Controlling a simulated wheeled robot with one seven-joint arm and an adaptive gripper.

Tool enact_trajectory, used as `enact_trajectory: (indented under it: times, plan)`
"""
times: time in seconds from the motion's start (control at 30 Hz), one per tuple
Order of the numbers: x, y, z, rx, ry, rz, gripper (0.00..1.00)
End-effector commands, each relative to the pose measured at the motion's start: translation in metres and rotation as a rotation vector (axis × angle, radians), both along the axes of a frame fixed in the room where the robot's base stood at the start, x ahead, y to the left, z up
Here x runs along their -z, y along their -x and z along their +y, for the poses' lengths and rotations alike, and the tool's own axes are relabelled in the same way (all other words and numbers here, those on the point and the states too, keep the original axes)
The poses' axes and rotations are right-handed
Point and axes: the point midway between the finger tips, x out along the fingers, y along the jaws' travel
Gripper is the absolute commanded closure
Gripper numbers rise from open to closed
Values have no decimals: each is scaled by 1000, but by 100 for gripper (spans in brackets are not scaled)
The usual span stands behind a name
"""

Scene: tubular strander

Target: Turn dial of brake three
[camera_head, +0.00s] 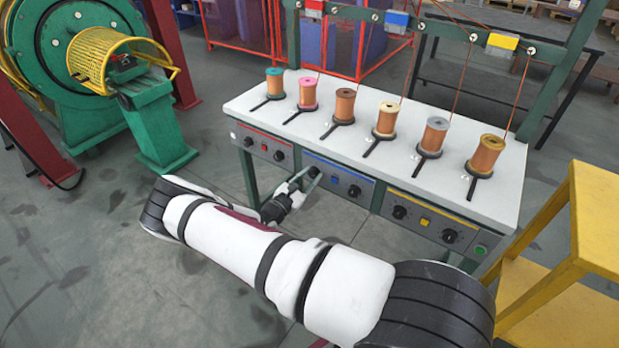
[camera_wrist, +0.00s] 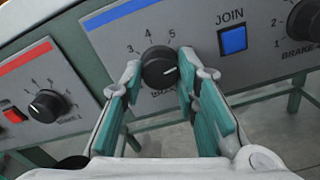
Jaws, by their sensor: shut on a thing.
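The black dial (camera_wrist: 159,63) sits on the blue-striped panel, which also shows in the head view (camera_head: 345,181). Numbers 3, 4 and 5 show around it, and its label below is mostly hidden. Its white mark points to the right and slightly up. My gripper (camera_wrist: 162,73) has one teal-padded finger on each side of the dial and is shut on it. In the head view, my gripper (camera_head: 311,174) is at the left part of the blue panel, and the dial is largely covered there.
A blue JOIN button (camera_wrist: 234,40) is right of the dial, then another dial (camera_wrist: 306,20) labelled BRAKE 4. A dial on the red panel (camera_wrist: 47,106) is at left. Copper spools stand on the white tabletop (camera_head: 255,91). A yellow step stand (camera_head: 590,215) is at right.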

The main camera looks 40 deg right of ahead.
Motion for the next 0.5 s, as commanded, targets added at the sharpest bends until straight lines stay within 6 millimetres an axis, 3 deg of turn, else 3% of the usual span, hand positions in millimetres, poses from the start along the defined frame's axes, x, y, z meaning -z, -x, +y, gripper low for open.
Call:
enact_trajectory:
  times: [0.2,0.23,0.3,0.5]
  plan:
    - [2,1,0,1,-3,3,99]
    - [2,1,0,1,-3,3,69]
    - [2,1,0,1,-2,3,53]
    - [1,1,0,1,-1,2,51]
